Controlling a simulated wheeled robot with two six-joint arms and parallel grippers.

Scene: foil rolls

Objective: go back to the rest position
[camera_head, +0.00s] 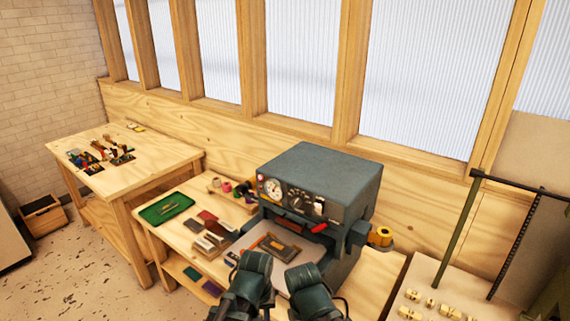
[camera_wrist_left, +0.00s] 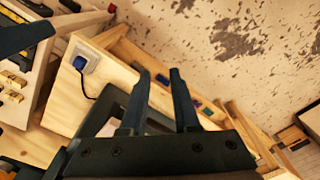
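My two dark arms rise from the bottom edge of the head view, in front of the grey press (camera_head: 325,175); their gripper fingers do not show there. In the left wrist view my left gripper (camera_wrist_left: 160,78) has its two dark fingers apart, with nothing between them. My right gripper is not visible in either view. A gold foil roll (camera_head: 380,236) sits on the right side of the press. Smaller coloured rolls (camera_head: 226,187) stand on the bench to the left of the press.
The workbench (camera_head: 150,240) holds a green tray (camera_head: 165,208) and coloured pieces. A side table (camera_head: 75,145) with tools is at left, a wooden crate (camera_head: 43,216) on the floor. A right table (camera_head: 425,275) holds small brass-coloured pieces. The speckled floor (camera_wrist_left: 230,50) shows bare space.

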